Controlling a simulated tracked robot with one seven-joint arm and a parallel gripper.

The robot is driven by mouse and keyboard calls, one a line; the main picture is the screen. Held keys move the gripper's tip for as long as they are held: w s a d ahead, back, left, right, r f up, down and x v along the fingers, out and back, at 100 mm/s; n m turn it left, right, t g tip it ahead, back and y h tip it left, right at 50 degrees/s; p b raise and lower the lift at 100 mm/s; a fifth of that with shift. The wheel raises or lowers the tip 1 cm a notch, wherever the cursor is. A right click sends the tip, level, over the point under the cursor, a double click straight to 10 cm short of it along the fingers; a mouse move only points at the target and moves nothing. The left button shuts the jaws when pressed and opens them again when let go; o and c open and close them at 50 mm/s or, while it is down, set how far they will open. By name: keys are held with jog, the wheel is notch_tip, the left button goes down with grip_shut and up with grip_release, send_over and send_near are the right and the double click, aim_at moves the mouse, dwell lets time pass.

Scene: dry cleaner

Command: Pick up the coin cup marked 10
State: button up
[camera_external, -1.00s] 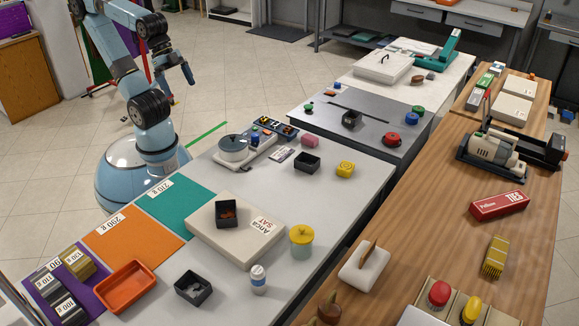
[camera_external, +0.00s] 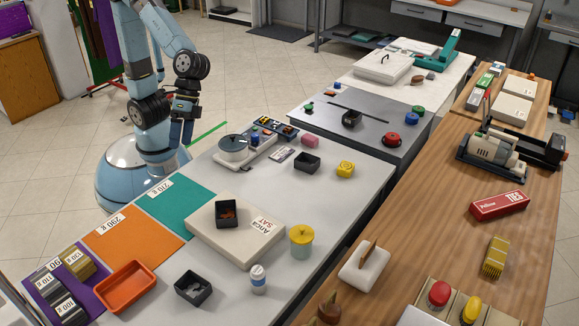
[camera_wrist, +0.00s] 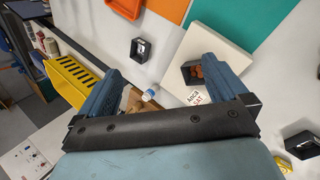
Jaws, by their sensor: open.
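Several square black cups stand about, and I cannot read a 10 on any. One cup with copper coins (camera_external: 227,222) sits on the white box; it also shows in the wrist view (camera_wrist: 187,74). A cup with silvery contents (camera_external: 190,297) stands on the table near the orange tray, also in the wrist view (camera_wrist: 134,50). A third cup (camera_external: 306,169) stands near the yellow block, and a fourth (camera_external: 351,124) on the grey table beyond. My gripper (camera_external: 181,140) hangs pointing down beside the table's far left edge, open and empty, its fingers apart in the wrist view (camera_wrist: 162,70).
An orange tray (camera_external: 109,299) is at left. A white device (camera_external: 219,158) stands near my gripper.

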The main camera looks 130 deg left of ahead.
jog(key=w+d+f+n+g+h, duration=0.2)
jog(key=w+d+f+n+h, duration=0.25)
jog(key=w+d+f, duration=0.6)
jog(key=n+t+h, duration=0.1)
jog(key=n+h, duration=0.2)
jog(key=n, duration=0.5)
send_over(188, 292)
jog(key=w+a, duration=0.1)
jog(key=a, duration=0.3)
notch_tip(188, 292, down, 11)
jog(key=shift+w+f, duration=0.1)
jog(key=shift+f, duration=3.25)
jog(key=x, duration=0.5)
jog(key=c, duration=0.7)
